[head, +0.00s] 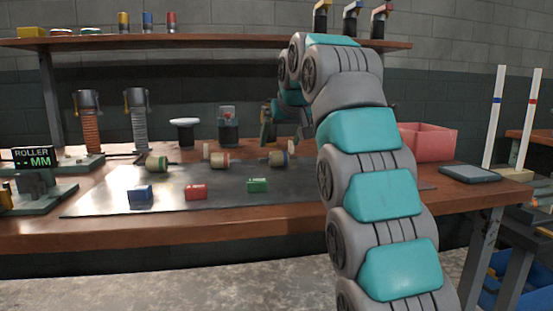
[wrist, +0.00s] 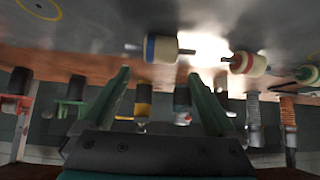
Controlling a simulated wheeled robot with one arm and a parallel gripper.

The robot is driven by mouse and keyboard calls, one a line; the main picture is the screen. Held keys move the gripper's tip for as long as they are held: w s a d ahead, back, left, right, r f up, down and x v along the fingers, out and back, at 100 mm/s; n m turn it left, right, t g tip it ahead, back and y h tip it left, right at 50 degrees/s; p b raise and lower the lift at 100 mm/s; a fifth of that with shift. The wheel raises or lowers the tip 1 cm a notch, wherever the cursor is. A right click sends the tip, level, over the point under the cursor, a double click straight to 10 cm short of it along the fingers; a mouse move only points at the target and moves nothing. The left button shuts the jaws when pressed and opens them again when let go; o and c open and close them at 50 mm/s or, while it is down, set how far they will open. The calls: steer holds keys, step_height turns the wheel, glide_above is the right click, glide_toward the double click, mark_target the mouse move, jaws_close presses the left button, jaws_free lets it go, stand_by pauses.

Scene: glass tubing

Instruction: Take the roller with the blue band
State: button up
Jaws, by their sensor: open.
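The roller with the blue band (wrist: 160,48) lies on the dark mat in the wrist view, cream-coloured with a thin axle. It is the rightmost of three rollers in the head view (head: 278,158). My gripper (wrist: 158,76) is open and empty, its two green fingers apart, with the roller beyond the fingertips and not between them. In the head view my gripper (head: 268,125) shows small and partly hidden behind my arm, above the mat near this roller. The red-banded roller (wrist: 248,63) and the green-banded roller (wrist: 308,73) lie beside it in a row.
Blue (head: 140,193), red (head: 196,192) and green (head: 257,185) blocks sit along the mat's front. Behind the rollers stand two spring posts (head: 90,125), a white-topped stand (head: 185,128) and a clamp-like stand (head: 228,125). A pink bin (head: 430,142) is at right. A display reads "ROLLER MM" (head: 33,158).

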mark_target(278, 153)
steer(key=x, duration=0.5)
steer(key=shift+w+f+b, duration=0.1)
steer(key=shift+f+b, duration=0.3)
steer(key=shift+f, duration=0.1)
jaws_close()
stand_by(0.4)
